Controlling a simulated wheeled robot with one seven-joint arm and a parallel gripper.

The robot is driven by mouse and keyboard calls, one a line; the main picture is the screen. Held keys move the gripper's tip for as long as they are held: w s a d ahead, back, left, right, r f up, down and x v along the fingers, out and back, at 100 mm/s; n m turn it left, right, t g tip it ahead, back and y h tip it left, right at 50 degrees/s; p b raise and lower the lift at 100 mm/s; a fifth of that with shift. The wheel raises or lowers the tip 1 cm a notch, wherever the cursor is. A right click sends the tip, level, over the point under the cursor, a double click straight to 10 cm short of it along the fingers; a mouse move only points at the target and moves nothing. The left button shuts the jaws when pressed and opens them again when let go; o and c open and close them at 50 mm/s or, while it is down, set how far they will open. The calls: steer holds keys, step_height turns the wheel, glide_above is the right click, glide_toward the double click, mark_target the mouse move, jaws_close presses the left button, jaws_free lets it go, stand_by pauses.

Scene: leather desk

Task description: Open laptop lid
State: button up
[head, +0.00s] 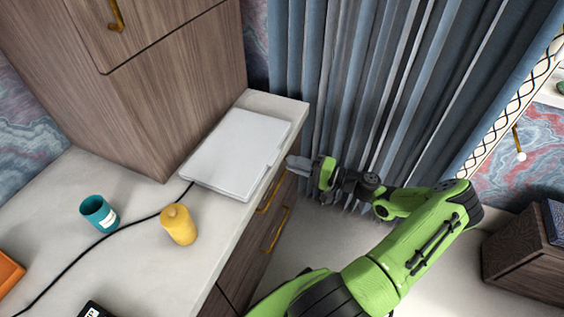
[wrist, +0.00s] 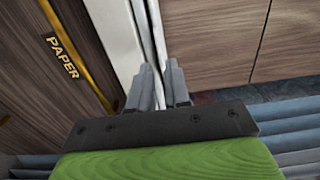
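A closed silver-white laptop (head: 236,152) lies flat on the light desk, near its far right end. Its lid is down. My gripper (head: 291,162) is just off the desk's front edge, beside the laptop's right side in the head view, and appears apart from it. In the wrist view my gripper (wrist: 158,68) shows two grey fingers with a gap between them and nothing held. The laptop's thin edge (wrist: 154,25) shows edge-on just beyond the fingertips. Whether the fingertips touch it is hard to tell.
A wooden cabinet (head: 170,90) stands behind the laptop. A yellow bottle (head: 179,226), a teal cup (head: 99,214) and a black cable (head: 75,262) are on the desk (head: 140,265). Drawers with brass handles (head: 276,229) are below its front edge. Curtains (head: 360,90) hang at the far side.

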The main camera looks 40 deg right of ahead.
steer(key=x, duration=0.4)
steer(key=shift+w+a, duration=0.15)
steer(key=shift+w, duration=0.05)
jaws_close()
stand_by(1.2)
